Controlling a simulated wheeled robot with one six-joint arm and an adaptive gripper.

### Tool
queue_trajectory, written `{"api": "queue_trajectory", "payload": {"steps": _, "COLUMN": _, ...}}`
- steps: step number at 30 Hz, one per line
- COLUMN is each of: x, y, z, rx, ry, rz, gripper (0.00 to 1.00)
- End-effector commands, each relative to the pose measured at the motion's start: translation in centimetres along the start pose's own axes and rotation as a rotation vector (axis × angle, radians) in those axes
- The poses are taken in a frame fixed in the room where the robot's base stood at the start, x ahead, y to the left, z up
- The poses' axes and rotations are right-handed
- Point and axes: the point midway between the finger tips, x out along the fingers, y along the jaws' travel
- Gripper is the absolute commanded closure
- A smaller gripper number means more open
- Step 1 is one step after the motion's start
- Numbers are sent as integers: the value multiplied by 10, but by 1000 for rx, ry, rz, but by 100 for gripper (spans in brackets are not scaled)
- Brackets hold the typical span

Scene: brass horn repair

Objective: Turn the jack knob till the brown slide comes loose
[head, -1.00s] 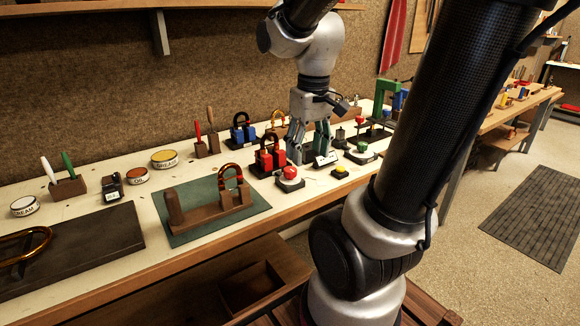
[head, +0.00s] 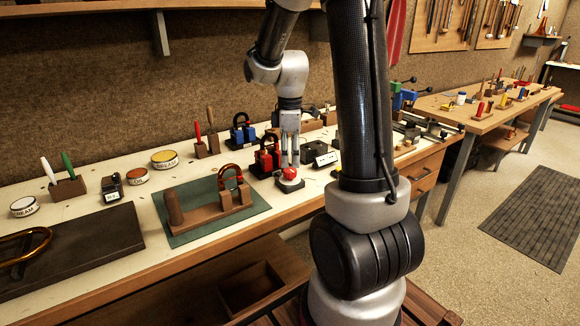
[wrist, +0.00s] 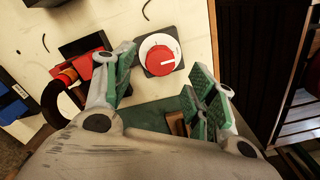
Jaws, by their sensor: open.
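A red knob (head: 289,174) on a round white dial sits on a dark base at the bench's front. In the wrist view the knob (wrist: 160,59), with a white mark, lies beyond and between the spread fingers. My gripper (head: 289,160) is open and empty, pointing down close above and behind the knob. I cannot tell whether it touches it.
A red block with a dark U-tube (head: 266,157) stands just left of my gripper, and a blue one (head: 241,132) behind it. Tins and tool holders line the left rear.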

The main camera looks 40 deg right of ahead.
Motion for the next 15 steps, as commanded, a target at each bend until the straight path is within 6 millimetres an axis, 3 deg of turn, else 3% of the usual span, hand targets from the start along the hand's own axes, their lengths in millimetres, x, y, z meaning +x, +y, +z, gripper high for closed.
{"api": "queue_trajectory", "payload": {"steps": 6, "x": 32, "y": 0, "z": 0, "rx": 1, "ry": -1, "rz": -2, "gripper": 44}}
{"api": "queue_trajectory", "payload": {"steps": 15, "x": 40, "y": 0, "z": 0, "rx": 2, "ry": 0, "rz": 1, "gripper": 44}}
